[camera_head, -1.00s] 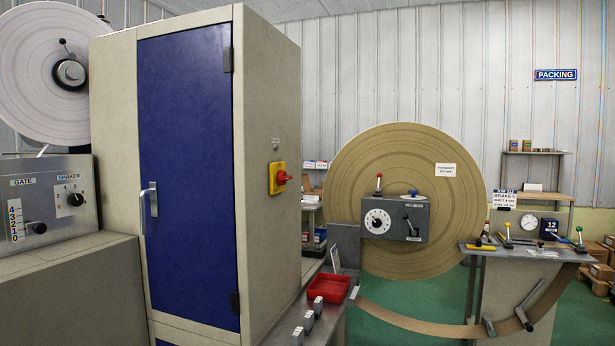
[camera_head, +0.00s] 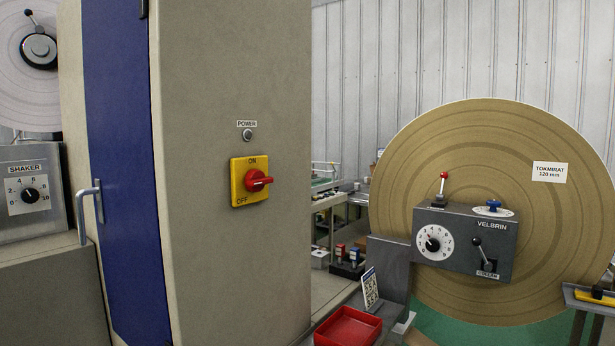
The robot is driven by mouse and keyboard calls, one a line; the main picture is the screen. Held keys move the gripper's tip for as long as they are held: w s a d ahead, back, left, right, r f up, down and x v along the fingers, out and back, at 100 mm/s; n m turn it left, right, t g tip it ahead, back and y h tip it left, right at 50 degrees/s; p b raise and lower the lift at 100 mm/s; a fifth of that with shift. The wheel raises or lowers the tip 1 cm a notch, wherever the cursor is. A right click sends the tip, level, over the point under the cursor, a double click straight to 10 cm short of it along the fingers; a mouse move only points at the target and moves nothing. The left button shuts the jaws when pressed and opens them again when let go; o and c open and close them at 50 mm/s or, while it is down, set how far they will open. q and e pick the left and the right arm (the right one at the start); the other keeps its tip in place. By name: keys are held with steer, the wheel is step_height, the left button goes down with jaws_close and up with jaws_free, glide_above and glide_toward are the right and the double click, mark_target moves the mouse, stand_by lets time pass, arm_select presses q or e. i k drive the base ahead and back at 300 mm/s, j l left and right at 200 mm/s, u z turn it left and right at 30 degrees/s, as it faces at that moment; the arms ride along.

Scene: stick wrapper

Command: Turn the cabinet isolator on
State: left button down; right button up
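The isolator (camera_head: 250,181) is a yellow plate with a red rotary handle (camera_head: 258,180), on the beige side wall of the tall cabinet (camera_head: 215,90). ON is printed at the top of the plate and OFF at the lower left. The red handle lies roughly horizontal, its grip end toward the right; I cannot tell for sure which mark it is set to. Above it is a POWER label with a small dark round lamp (camera_head: 248,134). The cabinet's blue door (camera_head: 120,150) is closed, with a grey handle (camera_head: 88,205). Neither gripper shows in the head view.
A large brown roll (camera_head: 450,145) stands at the right behind a grey VELBRIN box (camera_head: 465,240) with a dial and levers. A red tray (camera_head: 348,328) is low in front of the cabinet's right side. A grey SHAKER panel (camera_head: 30,193) is at the left.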

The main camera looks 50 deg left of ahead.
mark_target(255, 181)
steer(key=i, duration=1.4)
steer(key=i+u, duration=0.4)
steer(key=i+l+u, duration=0.2)
steer(key=u, duration=0.2)
steer(key=i+u, duration=0.1)
steer(key=u, duration=2.45)
